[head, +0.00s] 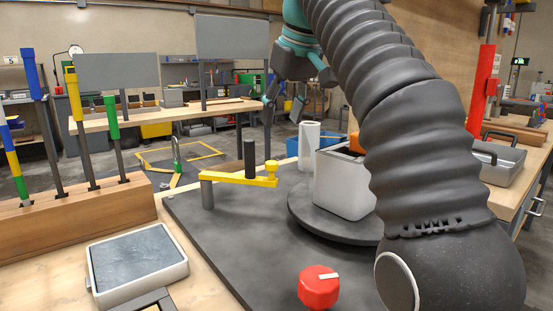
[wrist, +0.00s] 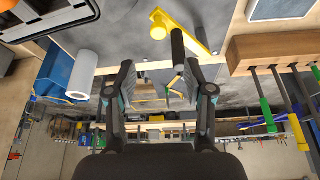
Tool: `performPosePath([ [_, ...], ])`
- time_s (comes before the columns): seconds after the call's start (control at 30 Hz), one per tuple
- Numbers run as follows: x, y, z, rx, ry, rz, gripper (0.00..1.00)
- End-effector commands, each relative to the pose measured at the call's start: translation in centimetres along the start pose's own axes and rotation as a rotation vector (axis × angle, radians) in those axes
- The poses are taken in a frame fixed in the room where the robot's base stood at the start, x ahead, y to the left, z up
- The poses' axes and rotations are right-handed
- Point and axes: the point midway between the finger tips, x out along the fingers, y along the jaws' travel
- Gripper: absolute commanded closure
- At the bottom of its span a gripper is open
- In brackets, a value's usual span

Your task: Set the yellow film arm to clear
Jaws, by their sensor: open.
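The yellow film arm (head: 236,179) lies level above the dark grey board in the head view, reaching right from a short grey post (head: 207,195). A black upright cylinder (head: 249,158) stands along it, and a round yellow knob (head: 271,170) tops its right end, near the grey bin. In the wrist view, which looks upside down, the film arm (wrist: 197,38) runs diagonally beyond my fingers, with the black cylinder (wrist: 178,46) hanging down in the picture. My gripper (wrist: 160,72) is open and empty. In the head view it (head: 284,103) is high behind the film arm, apart from it.
A light grey bin (head: 342,187) stands on a round dark turntable (head: 305,215) right of the film arm. A white roll (head: 309,146) stands behind. A red knob (head: 318,287) is at the front. A wooden rack (head: 85,228) of coloured-handled tools and a grey tray (head: 137,262) are left.

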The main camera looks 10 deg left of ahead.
Motion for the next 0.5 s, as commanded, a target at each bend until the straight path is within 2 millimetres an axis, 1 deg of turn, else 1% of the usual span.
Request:
performPosePath([
  [0.27,3.0,0.1,0.2,0.002,-0.003,0.001,0.47],
  [0.47,6.0,0.2,0.2,0.003,-0.004,0.001,0.47],
  [0.5,6.8,0.2,0.2,0.003,-0.003,0.001,0.47],
])
